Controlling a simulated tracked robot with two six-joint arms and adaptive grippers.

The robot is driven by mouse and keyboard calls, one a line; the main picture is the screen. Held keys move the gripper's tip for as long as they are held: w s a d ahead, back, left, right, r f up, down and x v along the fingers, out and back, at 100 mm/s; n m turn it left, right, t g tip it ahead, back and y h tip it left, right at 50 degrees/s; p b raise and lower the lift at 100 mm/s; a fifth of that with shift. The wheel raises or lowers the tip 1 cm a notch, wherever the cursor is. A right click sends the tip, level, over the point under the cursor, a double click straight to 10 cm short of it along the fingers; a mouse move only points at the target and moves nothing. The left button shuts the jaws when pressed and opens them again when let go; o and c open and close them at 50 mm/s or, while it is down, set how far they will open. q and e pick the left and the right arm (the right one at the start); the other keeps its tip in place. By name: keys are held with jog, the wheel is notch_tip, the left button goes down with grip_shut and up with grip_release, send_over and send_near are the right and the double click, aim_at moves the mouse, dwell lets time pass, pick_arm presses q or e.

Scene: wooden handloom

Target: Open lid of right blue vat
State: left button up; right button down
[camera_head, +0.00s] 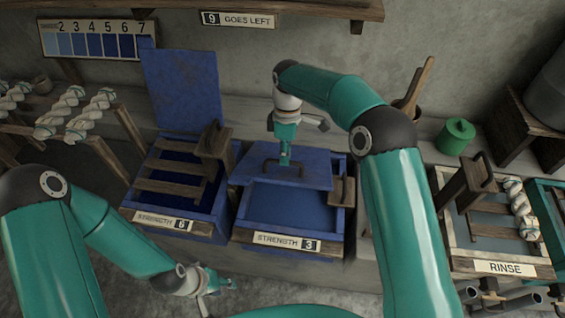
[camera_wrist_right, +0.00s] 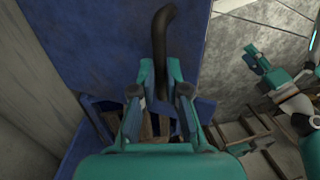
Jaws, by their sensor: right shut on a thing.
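The right blue vat (camera_head: 241,233), labelled STRENGTH 3, has dark blue liquid showing at its front. Its blue lid (camera_head: 255,162) is tilted up over the back part. My right gripper (camera_head: 285,158) is shut on the lid's dark handle (camera_head: 268,167). In the right wrist view the handle (camera_wrist_right: 163,45) passes between the fingers of my right gripper (camera_wrist_right: 160,95), with the blue lid (camera_wrist_right: 95,45) behind it. My left gripper (camera_head: 222,284) is low in front of the left vat, away from the lid; its finger opening is unclear. It also shows in the right wrist view (camera_wrist_right: 262,65).
The left blue vat (camera_head: 207,228), labelled STRENGTH 6, has its lid (camera_head: 183,88) upright and a wooden rack (camera_head: 170,188) in it. A wooden block (camera_head: 342,192) sits at the right vat's right edge. A green canister (camera_head: 455,137) and the rinse vat (camera_head: 462,262) stand right.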

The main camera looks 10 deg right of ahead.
jog(key=shift+w+d+r+p, duration=0.15)
jog(key=shift+w+d+p, duration=0.1)
jog(key=shift+w, duration=0.2)
jog(key=shift+w+d+r+p, duration=0.1)
jog(key=shift+w+d, duration=0.15)
jog(key=shift+w, duration=0.2)
jog(key=c, duration=1.4)
grip_release()
jog(key=shift+f, duration=0.1)
jog(key=shift+c, duration=0.2)
jog(key=shift+o, duration=1.3)
jog(key=shift+w+f, duration=0.25)
jog(key=shift+w, duration=0.2)
jog(key=shift+s+r, duration=0.2)
jog(key=v, duration=0.7)
jog(key=shift+r, duration=0.2)
jog(key=shift+a, duration=0.2)
